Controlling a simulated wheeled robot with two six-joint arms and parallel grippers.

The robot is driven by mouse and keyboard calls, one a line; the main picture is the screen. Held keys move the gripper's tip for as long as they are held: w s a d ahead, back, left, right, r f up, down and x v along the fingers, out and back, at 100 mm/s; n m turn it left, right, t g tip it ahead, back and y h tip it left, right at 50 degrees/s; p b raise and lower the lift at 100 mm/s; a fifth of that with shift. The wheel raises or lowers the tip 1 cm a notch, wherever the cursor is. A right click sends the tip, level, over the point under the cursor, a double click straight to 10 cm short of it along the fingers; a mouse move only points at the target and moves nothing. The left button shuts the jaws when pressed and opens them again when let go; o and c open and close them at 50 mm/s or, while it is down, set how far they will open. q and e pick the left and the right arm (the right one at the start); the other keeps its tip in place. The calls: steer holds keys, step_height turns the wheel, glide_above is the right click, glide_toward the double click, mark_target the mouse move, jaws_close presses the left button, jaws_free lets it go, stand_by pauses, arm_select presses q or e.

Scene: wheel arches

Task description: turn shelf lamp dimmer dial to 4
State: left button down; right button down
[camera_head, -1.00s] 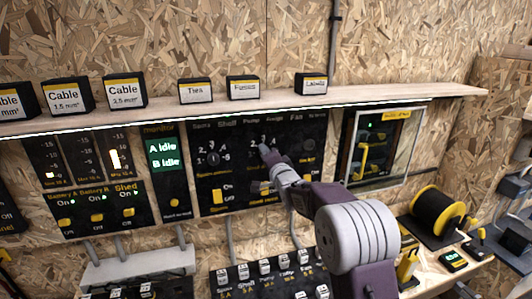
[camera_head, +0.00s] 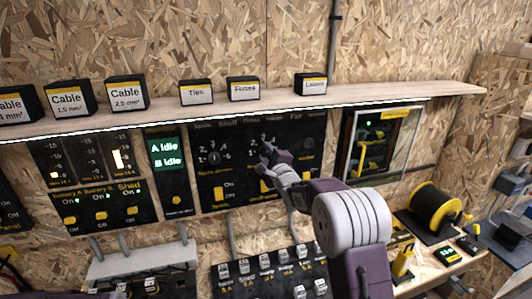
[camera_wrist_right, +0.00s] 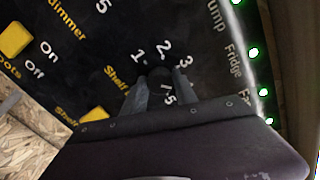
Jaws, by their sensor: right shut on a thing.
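The shelf dimmer dial (camera_wrist_right: 160,76) is a small dark knob on a black panel (camera_head: 236,134). Numbers 1, 2, 3 and 5 show around it in the right wrist view; I cannot make out the 4 or the pointer. Part of a yellow "Shelf" label (camera_wrist_right: 116,76) shows beside it. My right gripper (camera_wrist_right: 161,92) is shut on the dial, one finger on each side. In the head view the gripper (camera_head: 267,153) covers most of the dial. My left gripper is not in view.
Another numbered dial (camera_head: 214,158) sits left of my right gripper on the same panel. Yellow rocker switches (camera_head: 218,193) lie below. A wooden shelf (camera_head: 270,106) with labelled boxes runs above. A cable reel (camera_head: 432,208) stands on the bench at right.

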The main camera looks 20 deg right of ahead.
steer(key=shift+f+m, duration=0.1)
steer(key=shift+m, duration=0.3)
steer(key=c, duration=1)
jaws_free()
steer(key=shift+c, duration=0.2)
steer(key=shift+o, duration=0.4)
steer(key=shift+d, duration=0.15)
steer(key=shift+s, duration=0.1)
steer(key=shift+s, duration=0.25)
steer(key=s+b, duration=0.2)
steer(key=s, duration=0.6)
steer(key=shift+s+d, duration=0.25)
